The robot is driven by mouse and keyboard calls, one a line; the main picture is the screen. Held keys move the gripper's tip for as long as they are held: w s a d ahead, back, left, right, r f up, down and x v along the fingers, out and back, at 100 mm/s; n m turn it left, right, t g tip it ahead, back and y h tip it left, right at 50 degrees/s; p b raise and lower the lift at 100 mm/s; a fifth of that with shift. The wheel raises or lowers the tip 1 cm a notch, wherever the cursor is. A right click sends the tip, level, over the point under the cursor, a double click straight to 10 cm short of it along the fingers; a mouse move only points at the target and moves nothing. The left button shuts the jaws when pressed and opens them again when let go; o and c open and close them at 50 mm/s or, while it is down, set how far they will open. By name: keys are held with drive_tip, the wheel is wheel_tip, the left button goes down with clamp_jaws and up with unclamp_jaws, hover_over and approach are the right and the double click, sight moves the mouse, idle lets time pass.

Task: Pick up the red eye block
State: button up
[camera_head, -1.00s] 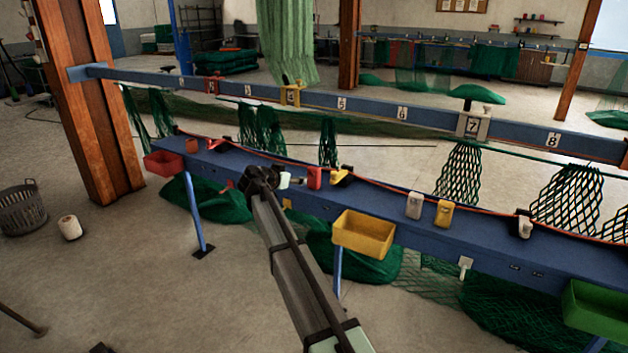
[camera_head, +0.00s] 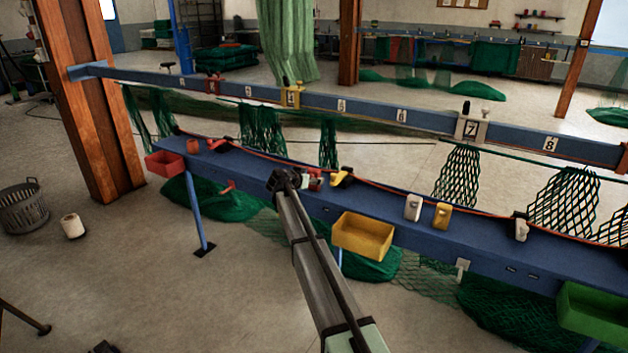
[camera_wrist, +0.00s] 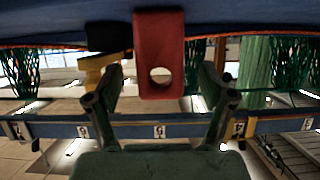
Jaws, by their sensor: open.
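The red eye block (camera_wrist: 161,52) is a red block with a round hole through it. In the wrist view it lies between the two spread fingers of my gripper (camera_wrist: 162,92), with visible gaps on both sides. In the head view the red eye block (camera_head: 316,182) is on the blue bench, partly hidden by my gripper (camera_head: 303,181). My gripper is open and does not hold the block.
A yellow-and-black piece (camera_head: 341,177) sits close to the right of the block on the blue bench (camera_head: 386,207). A white block (camera_head: 413,207) and a yellow block (camera_head: 442,216) stand farther right. A yellow bin (camera_head: 362,236) hangs at the bench front. An orange rope runs along the back edge.

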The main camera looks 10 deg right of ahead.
drive_tip(key=shift+x, duration=1.5)
drive_tip(key=shift+r, duration=0.1)
drive_tip(key=c, duration=1.3)
drive_tip(key=shift+r, duration=0.1)
